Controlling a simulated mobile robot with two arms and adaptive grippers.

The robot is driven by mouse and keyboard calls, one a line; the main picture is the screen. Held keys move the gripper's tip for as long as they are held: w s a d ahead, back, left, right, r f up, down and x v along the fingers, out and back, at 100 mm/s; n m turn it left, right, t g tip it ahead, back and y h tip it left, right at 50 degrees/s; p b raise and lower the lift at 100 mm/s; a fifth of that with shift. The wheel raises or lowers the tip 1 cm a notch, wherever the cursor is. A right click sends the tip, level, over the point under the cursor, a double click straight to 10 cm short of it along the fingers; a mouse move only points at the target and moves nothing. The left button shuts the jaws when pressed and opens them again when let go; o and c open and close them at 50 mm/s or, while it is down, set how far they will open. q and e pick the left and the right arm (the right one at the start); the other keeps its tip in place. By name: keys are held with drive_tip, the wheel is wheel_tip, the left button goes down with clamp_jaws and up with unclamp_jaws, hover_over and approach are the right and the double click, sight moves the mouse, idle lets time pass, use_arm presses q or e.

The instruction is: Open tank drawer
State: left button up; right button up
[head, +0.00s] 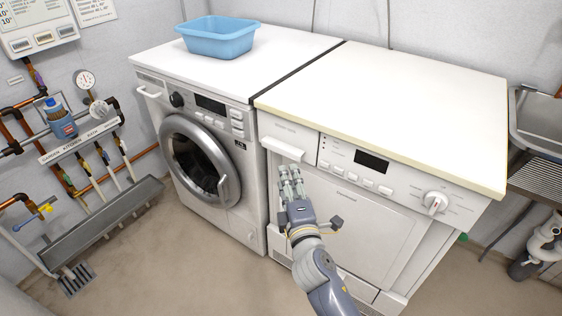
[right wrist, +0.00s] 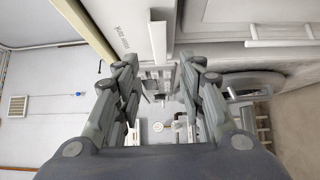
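The tank drawer (head: 291,133) is the white panel at the top left of the right-hand machine's front. It looks closed, flush with the front. Its white bar handle (head: 282,149) runs along its lower edge. My right gripper (head: 289,174) is just below and in front of the handle. In the right wrist view the gripper (right wrist: 162,82) has its two fingers spread apart with nothing held between them. The handle (right wrist: 158,42) shows there as a pale upright bar, ahead of the gap between the fingers. I cannot tell whether a finger touches it. My left gripper is not in view.
The dryer (head: 385,90) has a control panel and knob (head: 435,203) right of the drawer. A washing machine (head: 200,165) stands to the left with a blue tub (head: 217,45) on top. Pipes line the left wall; a metal sink (head: 538,120) is at right. The floor in front is clear.

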sight(281, 152)
drive_tip(key=w, duration=0.3)
drive_tip(key=w+a, duration=0.1)
drive_tip(key=w, duration=0.1)
drive_tip(key=w+b, duration=0.1)
drive_tip(key=w, duration=0.2)
drive_tip(key=shift+w+a+f, duration=0.1)
drive_tip(key=shift+w+a, duration=0.05)
drive_tip(key=shift+w, duration=0.15)
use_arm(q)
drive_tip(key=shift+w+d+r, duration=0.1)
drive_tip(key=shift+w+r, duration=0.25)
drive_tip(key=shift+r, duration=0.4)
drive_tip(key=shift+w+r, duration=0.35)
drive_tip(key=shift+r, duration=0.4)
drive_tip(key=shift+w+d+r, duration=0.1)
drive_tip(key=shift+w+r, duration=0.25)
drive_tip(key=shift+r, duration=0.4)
use_arm(e)
drive_tip(key=shift+w+a, duration=0.1)
drive_tip(key=shift+w, duration=0.55)
drive_tip(key=shift+c, duration=0.3)
clamp_jaws()
